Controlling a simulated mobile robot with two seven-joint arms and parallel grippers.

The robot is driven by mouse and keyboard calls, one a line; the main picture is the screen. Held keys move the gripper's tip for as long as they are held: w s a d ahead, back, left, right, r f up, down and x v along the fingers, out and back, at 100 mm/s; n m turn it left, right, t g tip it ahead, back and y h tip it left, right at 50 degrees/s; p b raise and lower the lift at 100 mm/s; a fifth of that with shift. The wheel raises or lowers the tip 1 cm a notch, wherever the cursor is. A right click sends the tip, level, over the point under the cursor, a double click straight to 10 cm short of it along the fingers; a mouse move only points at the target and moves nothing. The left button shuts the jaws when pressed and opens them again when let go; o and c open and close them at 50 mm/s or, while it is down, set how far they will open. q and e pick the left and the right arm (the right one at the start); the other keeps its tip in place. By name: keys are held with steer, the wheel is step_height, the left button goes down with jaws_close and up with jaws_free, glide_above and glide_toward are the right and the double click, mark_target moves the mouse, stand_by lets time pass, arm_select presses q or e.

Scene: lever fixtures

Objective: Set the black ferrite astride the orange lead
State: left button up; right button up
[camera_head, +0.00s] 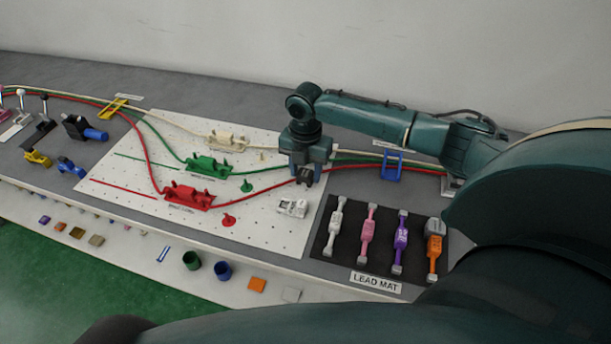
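The orange lead (433,249) lies on the dark lead mat (384,240), at the right end of the row. My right gripper (305,177) points down over the right part of the white pegboard, left of the mat and apart from the orange lead. A small dark block shows at its fingertips. I cannot tell whether this is the ferrite or part of the fingers, nor how far they are open. My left gripper is not in view.
White (335,226), pink (367,232) and purple (400,242) leads lie beside the orange one. A white clip-like part (292,207) is on the pegboard (255,228). A blue bracket (392,165) stands behind the mat. Red and green cables run past my gripper.

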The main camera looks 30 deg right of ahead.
steer(key=c, duration=0.7)
steer(key=shift+o, duration=0.2)
steer(key=shift+r, duration=0.1)
